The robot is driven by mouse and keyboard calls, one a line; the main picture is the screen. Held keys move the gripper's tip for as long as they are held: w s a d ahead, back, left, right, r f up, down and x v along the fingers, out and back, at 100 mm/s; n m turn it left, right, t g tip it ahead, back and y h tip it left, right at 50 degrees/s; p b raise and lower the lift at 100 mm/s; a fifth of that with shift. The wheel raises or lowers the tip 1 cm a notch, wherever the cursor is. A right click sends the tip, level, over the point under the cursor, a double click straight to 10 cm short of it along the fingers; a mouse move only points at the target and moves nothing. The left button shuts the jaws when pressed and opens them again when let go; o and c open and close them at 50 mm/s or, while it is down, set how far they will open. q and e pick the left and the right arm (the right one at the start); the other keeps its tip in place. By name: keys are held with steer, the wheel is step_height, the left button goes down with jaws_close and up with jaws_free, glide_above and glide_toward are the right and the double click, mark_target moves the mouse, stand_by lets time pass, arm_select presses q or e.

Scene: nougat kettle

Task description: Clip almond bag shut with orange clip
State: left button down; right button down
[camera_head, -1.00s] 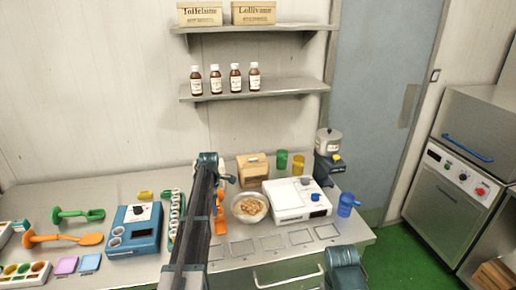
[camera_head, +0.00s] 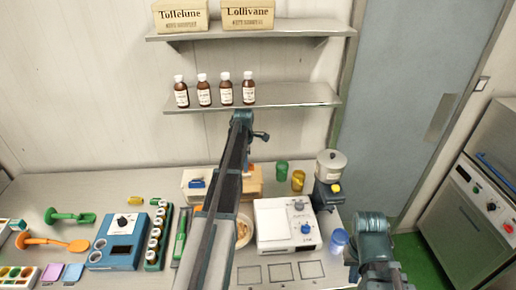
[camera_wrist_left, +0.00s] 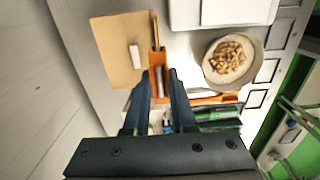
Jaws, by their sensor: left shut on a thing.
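The orange clip (camera_wrist_left: 157,60) is between the fingers of my left gripper (camera_wrist_left: 159,74), which is shut on it. The tan almond bag (camera_wrist_left: 118,60), with a white label, lies just beyond the fingertips in the wrist view. The clip is at the bag's right edge there; I cannot tell whether it touches or straddles that edge. In the head view the bag (camera_head: 255,187) is at the back of the counter, partly behind my left arm. A bit of the orange clip (camera_head: 250,167) shows above it; the left fingers are hidden there. My right arm shows at the lower right, without visible fingers.
A bowl of nuts (camera_wrist_left: 230,60) stands near the bag. A white machine (camera_head: 285,224) stands right of the bowl, with green (camera_head: 282,172) and yellow (camera_head: 298,180) cups behind. A shelf (camera_head: 260,98) with brown bottles hangs above. A blue device (camera_head: 128,238) stands left.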

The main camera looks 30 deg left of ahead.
arm_select(q)
steer(key=shift+w+r, duration=0.1)
steer(key=shift+w, duration=0.15)
steer(key=shift+s, duration=0.25)
steer(key=shift+w+f+b, duration=0.15)
steer(key=shift+f+b, duration=0.45)
steer(key=shift+b, duration=0.1)
step_height(320, 180, down, 7)
steer(key=b, duration=0.6)
steer(key=shift+r+b, duration=0.15)
steer(key=shift+b, duration=0.25)
steer(key=shift+f+b, duration=0.35)
steer(key=shift+f, duration=0.05)
stand_by(0.7)
steer(key=shift+c, duration=0.5)
jaws_free()
steer(key=shift+r, duration=0.1)
